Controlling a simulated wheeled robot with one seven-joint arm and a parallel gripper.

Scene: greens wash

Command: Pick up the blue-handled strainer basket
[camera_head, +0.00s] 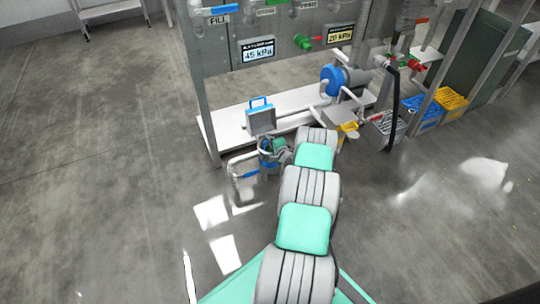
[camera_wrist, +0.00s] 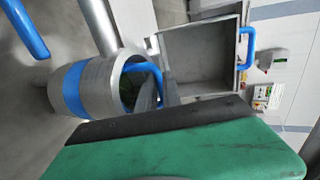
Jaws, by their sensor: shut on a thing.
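The strainer basket shows in the wrist view as a curved blue handle (camera_wrist: 149,70) at the mouth of a metal cylindrical housing (camera_wrist: 113,85) with a blue band. Its body is hidden inside the dark housing and behind my gripper. My gripper (camera_wrist: 153,92) has its dark fingers at this handle and is shut on it. In the head view my gripper (camera_head: 279,147) is over the housing (camera_head: 268,164), low in front of the bench, and the basket is hard to make out.
A square metal box (camera_head: 261,122) with a blue handle stands on the low shelf (camera_head: 225,128) just behind. Pipes with a blue lever (camera_head: 249,175) are left of the housing. A blue pump (camera_head: 333,79) and crates (camera_head: 424,112) stand to the right.

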